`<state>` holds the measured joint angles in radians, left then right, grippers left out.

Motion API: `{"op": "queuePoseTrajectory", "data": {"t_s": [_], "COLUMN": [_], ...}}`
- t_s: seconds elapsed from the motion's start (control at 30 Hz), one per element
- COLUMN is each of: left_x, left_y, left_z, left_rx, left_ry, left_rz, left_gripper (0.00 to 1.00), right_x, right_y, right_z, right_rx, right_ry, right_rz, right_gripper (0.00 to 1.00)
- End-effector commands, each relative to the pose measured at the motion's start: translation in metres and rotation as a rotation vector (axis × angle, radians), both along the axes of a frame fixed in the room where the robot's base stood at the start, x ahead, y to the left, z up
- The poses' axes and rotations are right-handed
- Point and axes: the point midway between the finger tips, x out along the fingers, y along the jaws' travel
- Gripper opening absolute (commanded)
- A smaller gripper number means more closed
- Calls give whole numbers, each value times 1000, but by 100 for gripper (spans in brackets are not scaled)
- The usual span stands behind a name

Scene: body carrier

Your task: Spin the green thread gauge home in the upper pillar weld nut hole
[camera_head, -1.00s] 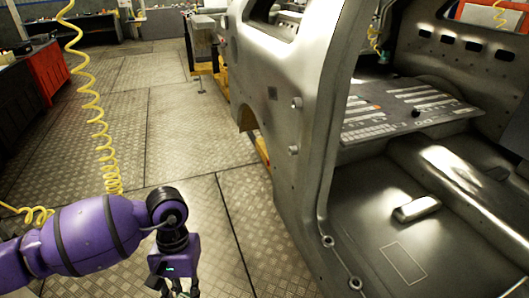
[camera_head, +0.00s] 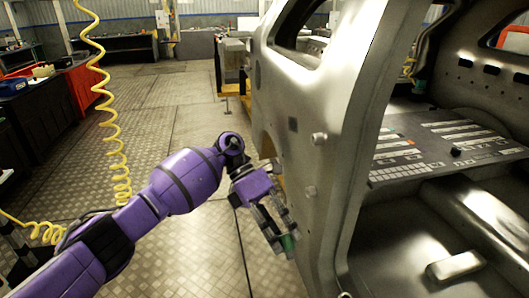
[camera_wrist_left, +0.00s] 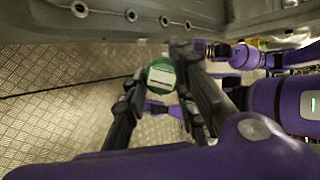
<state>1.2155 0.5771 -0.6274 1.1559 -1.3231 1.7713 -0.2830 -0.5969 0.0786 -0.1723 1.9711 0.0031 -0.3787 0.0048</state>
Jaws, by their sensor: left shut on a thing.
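My left gripper (camera_head: 283,240) is shut on the green thread gauge (camera_head: 289,242), which shows between its fingertips beside the outer face of the car body's pillar (camera_head: 335,120). In the left wrist view the gauge (camera_wrist_left: 160,75) has a green rim and a pale label, and the left gripper's dark fingers (camera_wrist_left: 158,92) flank it. It appears apart from the body panel. A row of several round holes (camera_wrist_left: 131,15) runs along the panel at the top of that view. I cannot tell which is the upper pillar weld nut hole.
A printed panel (camera_head: 430,145) lies inside the body. A coiled yellow hose (camera_head: 112,130) hangs at the left. The plate floor (camera_head: 150,130) left of the body is open.

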Motion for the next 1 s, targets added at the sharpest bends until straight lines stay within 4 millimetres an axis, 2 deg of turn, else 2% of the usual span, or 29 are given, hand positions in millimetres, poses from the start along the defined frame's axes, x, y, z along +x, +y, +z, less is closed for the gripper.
{"op": "queuePoseTrajectory", "data": {"t_s": [0.27,0.37,0.5,0.6,0.7,1.0], "left_x": [51,75,111,130,141,148], "left_y": [-6,-1,16,32,43,50], "left_z": [50,76,111,129,139,146], "left_rx": [-239,-372,-559,-651,-701,-730], "left_ry": [217,261,290,292,293,292], "left_rz": [683,924,1179,1275,1318,1337], "left_gripper": [0,0,0,0,0,0], "right_x": [1,0,-4,-5,-4,3], "right_y": [-5,-6,-6,-7,-8,-7], "right_z": [-7,-11,-16,-18,-18,-13], "right_rx": [-9,-11,-12,-14,-16,-15], "right_ry": [-2,1,8,9,7,-10], "right_rz": [-2,0,0,-1,-1,1], "right_gripper": [40,40,40,40,40,40]}}
